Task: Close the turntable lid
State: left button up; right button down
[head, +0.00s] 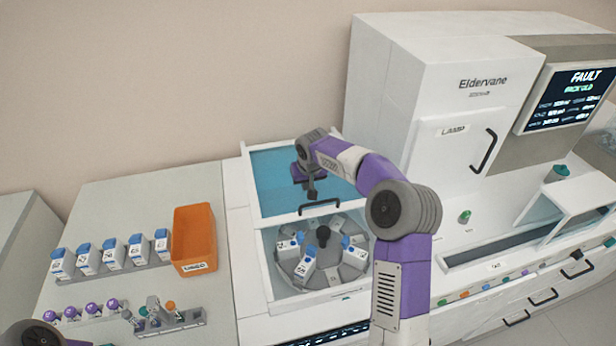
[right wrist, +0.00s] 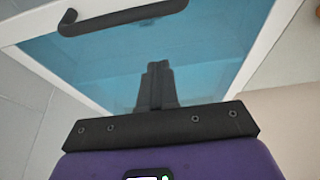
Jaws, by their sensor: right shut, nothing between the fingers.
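The turntable lid is a blue see-through panel (head: 270,185) in a white frame with a black bar handle (head: 320,207) on its near edge. It stands open behind the turntable (head: 300,270), which is uncovered and holds several blue-capped white bottles. My right gripper (head: 312,193) is in front of the blue panel, just above the handle in the picture. In the right wrist view the shut, empty fingers (right wrist: 157,85) show against the blue panel (right wrist: 210,60), apart from the handle (right wrist: 115,17).
Left of the turntable, an orange bin (head: 194,238) stands beside a row of blue-capped bottles (head: 112,255) and a rack of small tubes (head: 165,316). A tall white machine (head: 440,90) with a "FAULT" screen (head: 566,98) stands at the right. My right arm passes in front of its counter.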

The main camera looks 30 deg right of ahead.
aim_at(310, 210)
pick_arm(q)
jog(key=shift+f+b, duration=0.35)
pick_arm(e)
jog(key=shift+s+a+f, duration=0.15)
jog(key=shift+s+f, duration=0.05)
jog(key=shift+s, duration=0.4)
jog(key=shift+s+a+f, duration=0.15)
jog(key=shift+s+f, duration=0.1)
jog(key=shift+s, duration=0.35)
jog(key=shift+s+a+f, duration=0.15)
jog(key=shift+s+f, duration=0.05)
jog(key=shift+s, duration=0.4)
